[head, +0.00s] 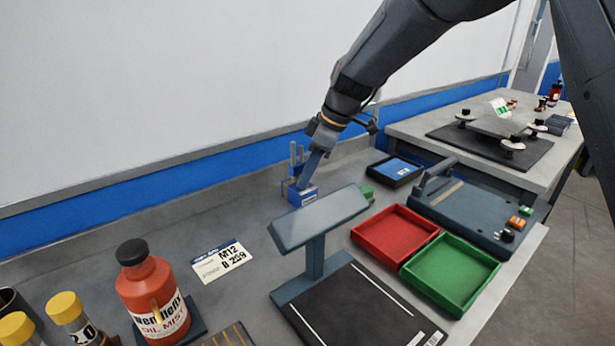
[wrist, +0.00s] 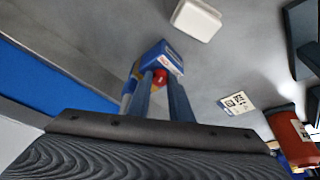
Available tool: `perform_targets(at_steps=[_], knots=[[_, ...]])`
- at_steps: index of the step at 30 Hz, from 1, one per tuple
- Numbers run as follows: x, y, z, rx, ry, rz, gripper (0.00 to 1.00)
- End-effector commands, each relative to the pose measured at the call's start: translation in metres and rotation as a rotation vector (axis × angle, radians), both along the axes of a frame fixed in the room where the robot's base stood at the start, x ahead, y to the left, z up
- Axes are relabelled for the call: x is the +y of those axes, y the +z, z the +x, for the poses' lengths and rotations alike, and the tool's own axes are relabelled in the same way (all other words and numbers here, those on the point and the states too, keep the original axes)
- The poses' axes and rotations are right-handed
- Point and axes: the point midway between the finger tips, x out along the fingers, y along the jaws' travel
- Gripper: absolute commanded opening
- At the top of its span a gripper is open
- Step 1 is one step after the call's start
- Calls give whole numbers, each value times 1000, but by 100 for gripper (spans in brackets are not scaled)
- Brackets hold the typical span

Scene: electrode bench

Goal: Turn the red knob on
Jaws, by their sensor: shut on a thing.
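A small blue device (head: 302,197) with upright posts stands on the grey bench near the back wall. It also shows in the wrist view (wrist: 153,50), beyond my fingertips. The red knob (wrist: 172,68) is on the device's near face, partly covered by my fingers in the wrist view. My gripper (head: 304,183) reaches down to the device from the upper right. In the wrist view my two fingers (wrist: 162,84) are shut on the red knob, one on each side. The knob is hidden in the head view, and its turned position cannot be read.
A grey stand (head: 318,220) is in front of the device. A red tray (head: 395,207), a green tray (head: 452,243) and a dark machine (head: 470,210) are to the right. A label card (head: 218,262) and a red bottle (head: 150,293) are at the left front.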

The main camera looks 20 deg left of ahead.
Motion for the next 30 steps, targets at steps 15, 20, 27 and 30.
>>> perform_targets(at_steps=[15, 20, 27, 30], knots=[[0, 0, 1, -2, -1, 0, 38], [1, 0, 1, -3, -2, 2, 38], [2, 1, 1, -4, -2, 3, 38], [2, 2, 1, -5, -7, 3, 38]])
